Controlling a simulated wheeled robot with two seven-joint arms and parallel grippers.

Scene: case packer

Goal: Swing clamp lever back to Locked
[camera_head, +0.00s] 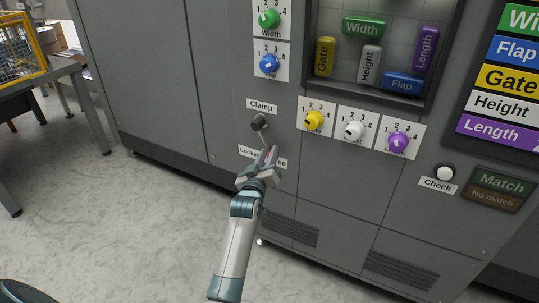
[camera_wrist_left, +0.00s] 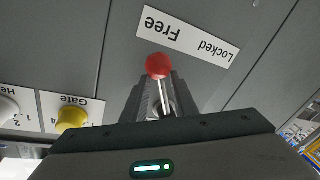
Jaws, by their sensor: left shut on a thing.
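The clamp lever (camera_head: 262,135) is a thin metal rod on a dark round pivot (camera_head: 257,122) under the "Clamp" label on the grey cabinet. It hangs down and slightly right. Its red ball knob (camera_wrist_left: 159,66) shows in the left wrist view, nearer the word "Free" than "Locked". The Locked/Free label (camera_head: 250,152) lies below the pivot, with Locked at left and Free at right; my gripper partly hides it. My left gripper (camera_head: 268,158) is shut on the lever near its knob, and the fingers also show in the wrist view (camera_wrist_left: 160,98). My right gripper is not in view.
Yellow (camera_head: 314,120), white (camera_head: 354,130) and purple (camera_head: 398,142) dials sit right of the lever. Green (camera_head: 268,19) and blue (camera_head: 269,64) dials are above it. A Check button (camera_head: 445,172) is farther right. Open floor (camera_head: 110,200) lies left.

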